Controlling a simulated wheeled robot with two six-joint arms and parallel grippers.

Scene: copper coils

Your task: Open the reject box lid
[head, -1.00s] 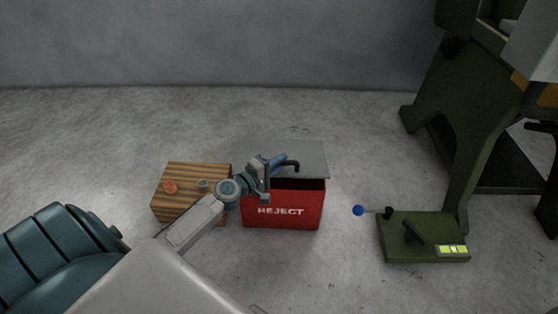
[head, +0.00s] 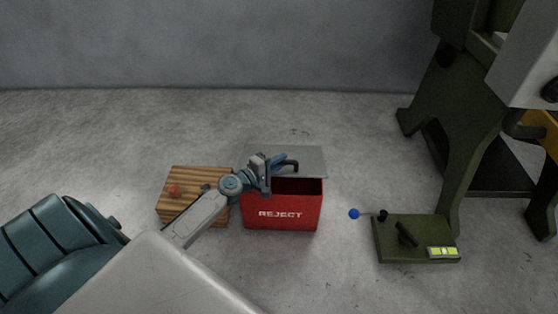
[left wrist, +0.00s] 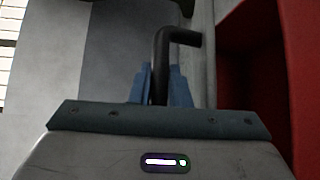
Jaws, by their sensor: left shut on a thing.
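The red reject box (head: 285,209) stands on the floor at the middle of the head view, its front lettered REJECT. Its grey lid (head: 308,158) is raised behind the opening, and the dark inside of the box shows. A black bent handle (head: 292,163) is on the lid. My left gripper (head: 278,160) is shut on this handle. In the left wrist view the handle (left wrist: 176,42) stands between the two blue-grey fingers (left wrist: 163,86), with the red box wall (left wrist: 300,70) to the right. My right gripper is not in view.
A wooden striped crate (head: 180,205) with small copper-coloured pieces stands left of the box, partly behind my arm. At right is a green machine (head: 440,150) with a base plate (head: 390,248) and a blue-knobbed lever (head: 354,214). The floor in front of the box is clear.

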